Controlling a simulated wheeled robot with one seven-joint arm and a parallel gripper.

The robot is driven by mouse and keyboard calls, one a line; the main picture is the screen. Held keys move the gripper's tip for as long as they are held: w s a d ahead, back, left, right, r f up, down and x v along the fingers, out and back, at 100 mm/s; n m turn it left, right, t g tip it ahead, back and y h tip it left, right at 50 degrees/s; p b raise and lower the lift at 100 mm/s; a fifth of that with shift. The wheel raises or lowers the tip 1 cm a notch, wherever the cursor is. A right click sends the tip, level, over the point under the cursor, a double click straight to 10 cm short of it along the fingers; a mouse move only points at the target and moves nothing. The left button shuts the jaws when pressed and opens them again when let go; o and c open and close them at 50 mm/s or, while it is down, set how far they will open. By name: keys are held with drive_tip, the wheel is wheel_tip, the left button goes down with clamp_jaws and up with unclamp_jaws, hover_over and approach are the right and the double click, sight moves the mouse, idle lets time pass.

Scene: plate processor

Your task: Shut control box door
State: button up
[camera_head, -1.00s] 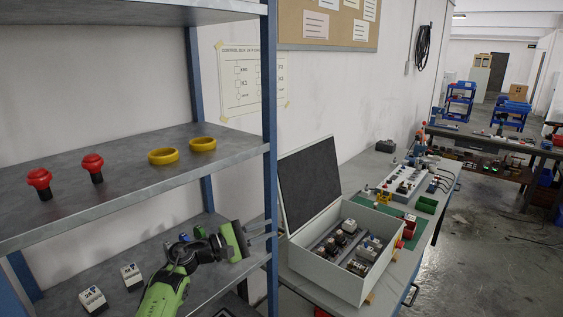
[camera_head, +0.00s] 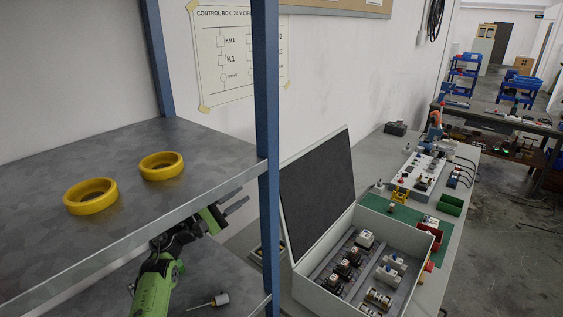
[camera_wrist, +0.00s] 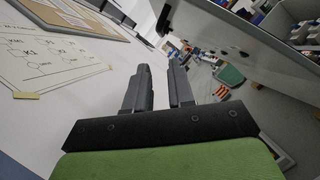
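The control box (camera_head: 345,312) stands on the workbench right of the shelf rack. Its door (camera_head: 318,190) is open, raised up and leaning back toward the wall. Several electrical parts (camera_head: 351,262) sit inside the box. My gripper (camera_head: 241,203) is left of the door, by the blue shelf post and partly below the upper shelf. In the wrist view, its two fingers (camera_wrist: 160,88) are apart with nothing between them. It touches neither door nor box.
The blue shelf post (camera_head: 268,150) stands between my gripper and the control box. Two yellow rings (camera_head: 92,196) lie on the upper shelf. Beyond the box, the bench holds a green mat (camera_head: 400,212) and a grey panel (camera_head: 420,168). Floor (camera_head: 490,240) at right is clear.

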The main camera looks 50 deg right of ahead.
sight(283, 167)
drive_tip(key=x, duration=1.4)
drive_tip(key=shift+s+d+r, duration=0.15)
drive_tip(key=shift+s+r, duration=0.15)
drive_tip(key=shift+s, duration=0.1)
drive_tip(key=shift+d+r, duration=0.1)
drive_tip(key=shift+d, duration=0.35)
clamp_jaws()
